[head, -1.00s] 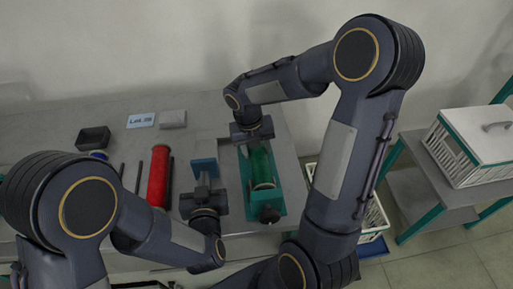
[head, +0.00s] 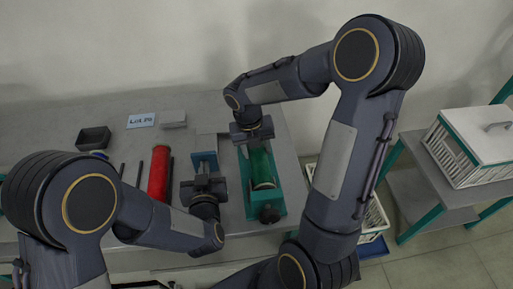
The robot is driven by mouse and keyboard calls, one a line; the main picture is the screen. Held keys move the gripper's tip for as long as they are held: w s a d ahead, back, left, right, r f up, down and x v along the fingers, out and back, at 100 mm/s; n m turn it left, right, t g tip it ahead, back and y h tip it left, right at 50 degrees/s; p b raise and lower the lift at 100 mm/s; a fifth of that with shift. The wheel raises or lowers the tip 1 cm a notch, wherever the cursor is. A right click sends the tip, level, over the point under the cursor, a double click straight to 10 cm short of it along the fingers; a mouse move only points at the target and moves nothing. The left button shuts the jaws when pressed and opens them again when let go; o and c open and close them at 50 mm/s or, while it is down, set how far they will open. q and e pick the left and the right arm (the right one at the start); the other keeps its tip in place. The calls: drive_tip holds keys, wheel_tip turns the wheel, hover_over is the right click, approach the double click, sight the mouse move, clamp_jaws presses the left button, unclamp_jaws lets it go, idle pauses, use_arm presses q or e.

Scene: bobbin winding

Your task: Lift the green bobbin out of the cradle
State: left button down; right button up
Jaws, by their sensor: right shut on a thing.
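The green bobbin (head: 262,168) lies lengthwise in the teal cradle (head: 245,184) right of the middle of the bench. Its near end shows above a dark knob on the cradle's front. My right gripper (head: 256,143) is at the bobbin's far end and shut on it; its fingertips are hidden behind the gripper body. I see no clear gap between bobbin and cradle.
A dark tray (head: 94,137), a label card (head: 141,120) and a grey block (head: 173,118) lie at the back. A shelf (head: 435,187) with a white crate (head: 470,148) stands at the right.

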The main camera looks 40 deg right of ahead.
drive_tip(key=shift+w+d, duration=0.15)
drive_tip(key=shift+w, duration=0.1)
drive_tip(key=shift+r, duration=5)
use_arm(q)
drive_tip(key=shift+f+v, duration=0.2)
drive_tip(key=shift+v, duration=0.95)
drive_tip(key=shift+f+v, duration=0.25)
drive_tip(key=shift+v, duration=0.9)
drive_tip(key=shift+f+v, duration=0.2)
drive_tip(key=shift+v, duration=0.95)
drive_tip(key=shift+s, duration=0.15)
drive_tip(key=v, duration=1.2)
drive_tip(key=shift+a, duration=0.1)
